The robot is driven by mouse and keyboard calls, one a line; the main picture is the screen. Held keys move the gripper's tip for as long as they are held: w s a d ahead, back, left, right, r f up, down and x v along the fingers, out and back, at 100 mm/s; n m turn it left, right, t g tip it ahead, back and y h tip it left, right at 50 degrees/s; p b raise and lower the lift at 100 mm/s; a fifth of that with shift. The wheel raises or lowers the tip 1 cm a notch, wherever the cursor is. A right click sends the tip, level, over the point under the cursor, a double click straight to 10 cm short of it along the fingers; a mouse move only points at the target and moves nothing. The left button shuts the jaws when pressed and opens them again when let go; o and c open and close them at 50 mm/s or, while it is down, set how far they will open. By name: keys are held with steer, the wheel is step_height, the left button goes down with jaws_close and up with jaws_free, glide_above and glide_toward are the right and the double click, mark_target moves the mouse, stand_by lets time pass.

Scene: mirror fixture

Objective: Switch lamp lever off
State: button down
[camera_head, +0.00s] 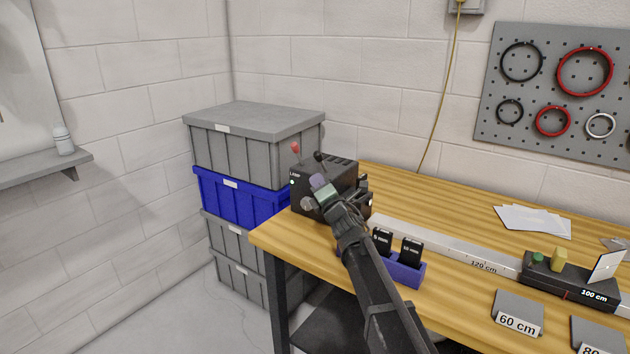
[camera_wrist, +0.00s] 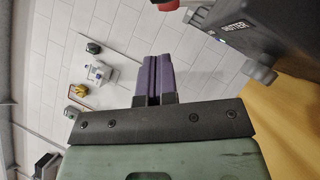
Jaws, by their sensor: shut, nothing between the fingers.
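The black lamp box (camera_head: 340,180) stands at the left end of the wooden bench, with a LAMP label and a small lit green light on its front left. A red-knobbed lever (camera_head: 296,148) sticks up at its left, and a black-knobbed lever (camera_head: 319,157) stands beside it. My gripper (camera_head: 318,181) is shut and empty in front of the box, below the levers; contact cannot be told. In the wrist view, the purple fingers (camera_wrist: 153,78) are together, left of the box (camera_wrist: 245,25), which shows a partly cut-off label and a grey knob (camera_wrist: 258,72).
A purple holder (camera_head: 405,272) with black blocks stands to the right of my arm. A metal rail (camera_head: 450,258) with a black carriage (camera_head: 565,282) runs along the bench. Grey and blue crates (camera_head: 240,195) are stacked beside the bench's left end.

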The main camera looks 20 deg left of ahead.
mark_target(298, 154)
steer(key=s+a+f+m, duration=0.2)
steer(key=a, duration=0.3)
steer(key=w+a+r+p, duration=0.2)
steer(key=w, duration=0.3)
steer(key=w+a+r+p, duration=0.2)
steer(key=w+a+r, duration=0.1)
steer(key=w, duration=0.3)
steer(key=shift+w+a+h, duration=0.15)
steer(key=shift+h, duration=0.25)
